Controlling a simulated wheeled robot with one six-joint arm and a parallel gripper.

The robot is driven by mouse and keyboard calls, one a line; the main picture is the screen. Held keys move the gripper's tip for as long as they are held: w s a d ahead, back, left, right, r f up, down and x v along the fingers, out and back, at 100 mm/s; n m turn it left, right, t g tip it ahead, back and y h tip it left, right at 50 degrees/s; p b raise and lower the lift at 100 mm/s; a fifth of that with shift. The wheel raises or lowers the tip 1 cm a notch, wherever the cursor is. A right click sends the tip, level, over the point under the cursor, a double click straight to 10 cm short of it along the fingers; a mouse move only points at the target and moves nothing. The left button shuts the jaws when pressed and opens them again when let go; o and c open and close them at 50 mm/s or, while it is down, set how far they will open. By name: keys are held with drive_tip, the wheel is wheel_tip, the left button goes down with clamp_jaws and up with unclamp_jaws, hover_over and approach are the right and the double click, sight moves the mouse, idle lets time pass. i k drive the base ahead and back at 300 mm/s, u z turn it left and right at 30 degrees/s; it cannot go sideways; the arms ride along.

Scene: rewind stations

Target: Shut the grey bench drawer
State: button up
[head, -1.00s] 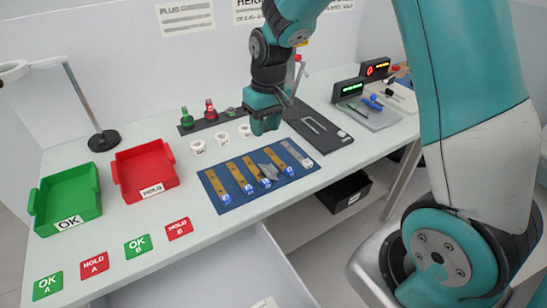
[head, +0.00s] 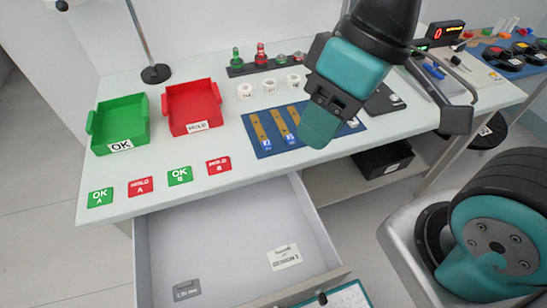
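The grey bench drawer (head: 215,235) is pulled well out from under the bench, left of my base in the head view. Its pale interior shows a white label card (head: 284,257) and a darker grey tag (head: 187,290) on the floor. Its front edge runs along the bottom of the view and is partly cut off. My gripper (head: 320,120) is above the bench top, over the blue mat, up and to the right of the drawer, apart from it. Its teal and dark parts are seen at an angle, so its opening is unclear. I see nothing held in it.
On the bench (head: 235,170) stand a green OK tray (head: 118,122), a red HOLD tray (head: 193,105), flat cards and the blue mat (head: 263,146) with strips. A black bin (head: 383,158) sits on the shelf right of the drawer. Floor shows at left.

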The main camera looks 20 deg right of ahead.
sight(222, 240)
drive_tip(key=z, duration=0.55)
drive_tip(key=k, duration=0.85)
drive_tip(key=u, duration=1)
drive_tip(key=i, duration=0.5)
drive_tip(key=u, duration=0.15)
drive_tip(key=k, duration=0.95)
drive_tip(key=u, duration=0.5)
